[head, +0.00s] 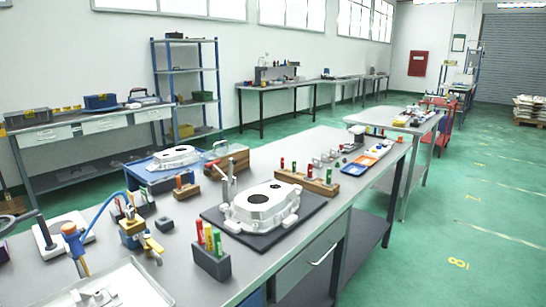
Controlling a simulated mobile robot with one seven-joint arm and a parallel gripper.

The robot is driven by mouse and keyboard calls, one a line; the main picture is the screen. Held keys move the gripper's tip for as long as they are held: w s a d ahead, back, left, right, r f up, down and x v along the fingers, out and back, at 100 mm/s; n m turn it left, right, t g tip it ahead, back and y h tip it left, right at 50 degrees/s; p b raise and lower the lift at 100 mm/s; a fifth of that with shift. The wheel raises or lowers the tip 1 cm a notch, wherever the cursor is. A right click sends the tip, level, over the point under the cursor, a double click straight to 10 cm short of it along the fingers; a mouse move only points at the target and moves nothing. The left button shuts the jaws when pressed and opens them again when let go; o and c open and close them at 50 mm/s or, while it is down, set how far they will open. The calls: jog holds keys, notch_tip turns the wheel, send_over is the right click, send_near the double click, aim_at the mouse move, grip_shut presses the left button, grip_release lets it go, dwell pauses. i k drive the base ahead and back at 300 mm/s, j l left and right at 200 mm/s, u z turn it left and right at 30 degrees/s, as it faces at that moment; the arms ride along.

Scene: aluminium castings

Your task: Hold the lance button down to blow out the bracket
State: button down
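My gripper is not in view. At the lower left of the bench, an orange and blue tool (73,240) stands upright with a blue hose (102,211) beside it. It looks like the air lance, but its button cannot be made out. A pale metal tray (135,287) lies at the bottom left edge, partly cut off. Small light parts (97,297) in it may include the bracket; I cannot tell. A brass-coloured fixture (132,232) stands just right of the hose.
A large casting (262,202) sits on a dark mat (315,203) mid-bench. A grey block (211,262) holds coloured-handled tools in front of it. Another casting (175,155) lies behind. The green floor (460,215) at right is clear.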

aim_at(68, 229)
jog(key=i+l, duration=0.1)
jog(key=l, duration=0.25)
jog(key=i+l+u, duration=0.1)
jog(key=l, duration=0.25)
jog(key=u, duration=1.55)
jog(key=i+l, duration=0.35)
jog(key=l, duration=0.25)
